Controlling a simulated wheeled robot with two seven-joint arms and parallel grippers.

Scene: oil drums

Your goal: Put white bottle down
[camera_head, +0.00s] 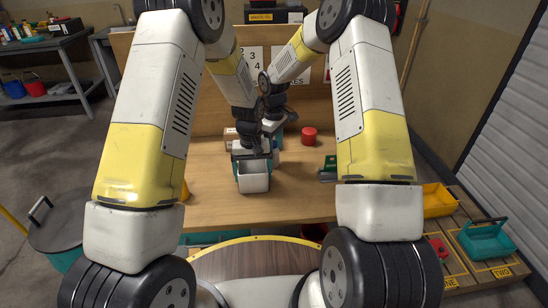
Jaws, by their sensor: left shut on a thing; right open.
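My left gripper (253,166) is low over the middle of the wooden workbench (215,205), shut on the white bottle. The bottle is mostly hidden by the hand, and I cannot tell whether it touches the bench top. My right gripper (277,124) is open, farther back and slightly right of the left one, near the upright back board. Its fingertips are small and partly hidden.
A red can (309,136) stands on the bench to the right of the grippers. A green object (329,166) lies near my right arm. A yellow bin (438,200) and a teal tray (485,240) sit at the right. The bench's front left is mostly clear.

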